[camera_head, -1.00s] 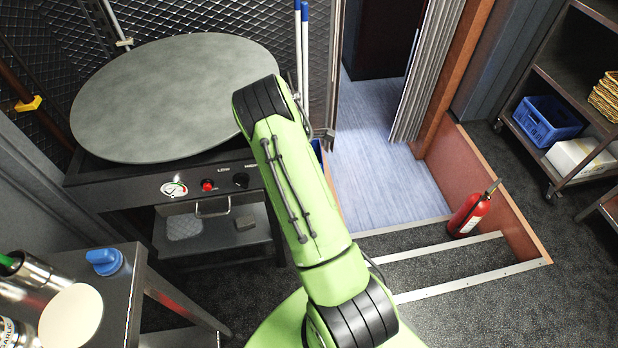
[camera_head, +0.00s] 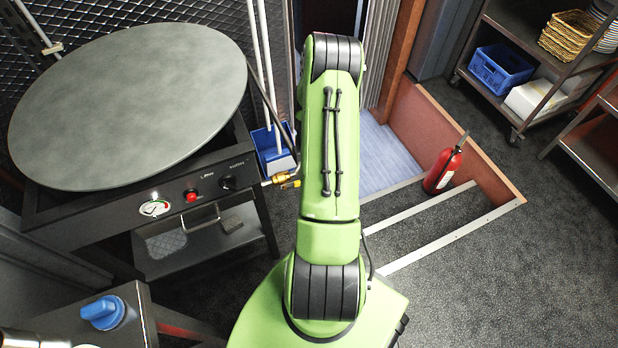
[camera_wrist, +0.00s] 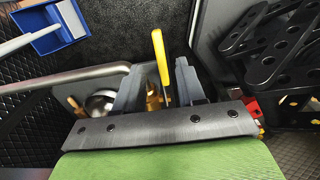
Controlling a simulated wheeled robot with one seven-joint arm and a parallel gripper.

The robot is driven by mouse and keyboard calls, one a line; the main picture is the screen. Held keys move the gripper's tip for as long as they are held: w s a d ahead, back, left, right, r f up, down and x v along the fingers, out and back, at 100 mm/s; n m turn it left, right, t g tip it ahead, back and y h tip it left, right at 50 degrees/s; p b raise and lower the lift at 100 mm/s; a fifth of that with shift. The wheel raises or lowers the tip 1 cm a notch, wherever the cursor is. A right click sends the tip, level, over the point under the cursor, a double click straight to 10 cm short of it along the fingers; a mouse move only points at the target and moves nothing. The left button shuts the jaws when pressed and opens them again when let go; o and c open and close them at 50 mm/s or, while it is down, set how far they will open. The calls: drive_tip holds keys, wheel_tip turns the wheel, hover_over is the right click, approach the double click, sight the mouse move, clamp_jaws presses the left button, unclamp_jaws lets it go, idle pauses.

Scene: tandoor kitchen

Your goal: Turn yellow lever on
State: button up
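The yellow lever (camera_wrist: 160,58) shows in the wrist view as a long narrow handle, with brass parts (camera_wrist: 153,96) near its lower end. In the head view a brass fitting with a little yellow (camera_head: 281,179) sits at the right side of the griddle stand, partly hidden by my arm. My gripper (camera_wrist: 161,82) is open. In the wrist view its two grey fingers lie on either side of the lever, with gaps visible. I cannot tell how deep the lever is between them. In the head view my arm hides the gripper.
The large round griddle (camera_head: 125,100) on its black stand is left of my arm. A grey pipe (camera_wrist: 70,77) runs close to the left finger. A blue bin (camera_head: 272,150) stands behind the stand's right side. A fire extinguisher (camera_head: 443,170) stands on the steps at right.

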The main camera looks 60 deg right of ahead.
wheel_tip(320, 180, down, 5)
drive_tip(key=shift+f+b, duration=0.15)
drive_tip(key=shift+b, duration=0.4)
drive_tip(key=shift+c, duration=0.3)
clamp_jaws()
